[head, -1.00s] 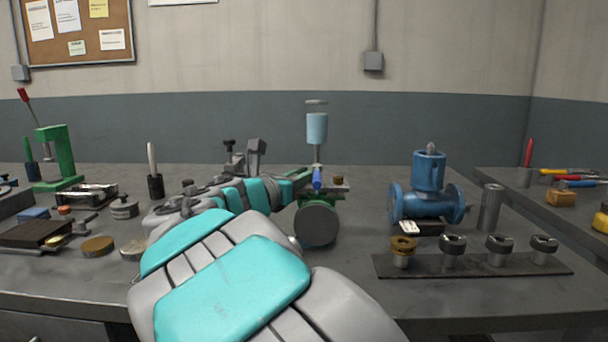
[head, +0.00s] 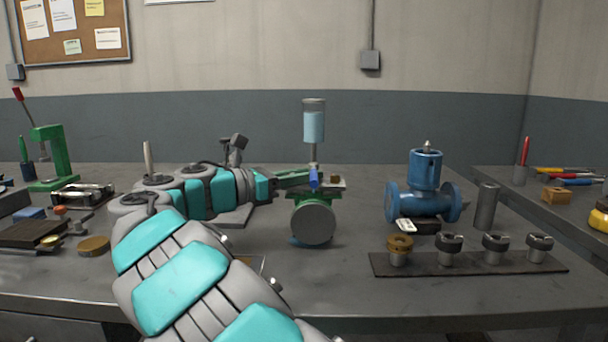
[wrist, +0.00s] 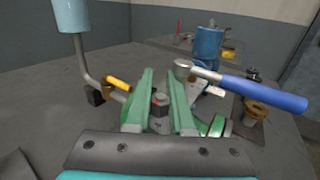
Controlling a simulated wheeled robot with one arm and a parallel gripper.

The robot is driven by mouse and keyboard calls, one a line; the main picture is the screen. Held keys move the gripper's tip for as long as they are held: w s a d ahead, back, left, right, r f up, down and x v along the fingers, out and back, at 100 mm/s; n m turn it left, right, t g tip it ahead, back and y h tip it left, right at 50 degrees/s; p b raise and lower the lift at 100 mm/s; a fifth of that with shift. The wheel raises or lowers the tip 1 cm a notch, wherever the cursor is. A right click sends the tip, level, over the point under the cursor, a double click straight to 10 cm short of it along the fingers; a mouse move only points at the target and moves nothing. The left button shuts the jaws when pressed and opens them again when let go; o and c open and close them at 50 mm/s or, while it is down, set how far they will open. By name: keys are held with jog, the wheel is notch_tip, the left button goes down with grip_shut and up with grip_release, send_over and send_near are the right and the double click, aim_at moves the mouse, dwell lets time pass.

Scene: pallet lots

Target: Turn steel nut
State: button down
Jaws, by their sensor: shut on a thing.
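My gripper (wrist: 160,103) has two green fingers, which stand either side of a small grey steel nut (wrist: 160,104) with a reddish mark on top, and they are shut on it. The nut is on a bench fixture with a green body and a grey round face (head: 314,224), in the middle of the bench. In the head view my gripper (head: 300,179) reaches this fixture from the left, and the nut cannot be made out there. A ratchet with a blue handle (wrist: 262,91) lies just right of the fingers; a yellow-handled tool (wrist: 118,84) is to their left.
A light blue cup on a pole (head: 314,126) rises behind the fixture. A blue valve (head: 425,195) stands to the right, with a rack (head: 470,264) of brass and steel pieces in front. A green press (head: 48,160) stands far left.

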jog(key=shift+s+d+m+g+h, duration=0.1)
jog(key=shift+s+m+g+h, duration=0.1)
jog(key=shift+m+g+h, duration=0.75)
jog(key=shift+s+r+m+g, duration=0.1)
jog(key=shift+m+g, duration=0.15)
jog(key=shift+g, duration=0.5)
jog(key=c, duration=0.8)
grip_release()
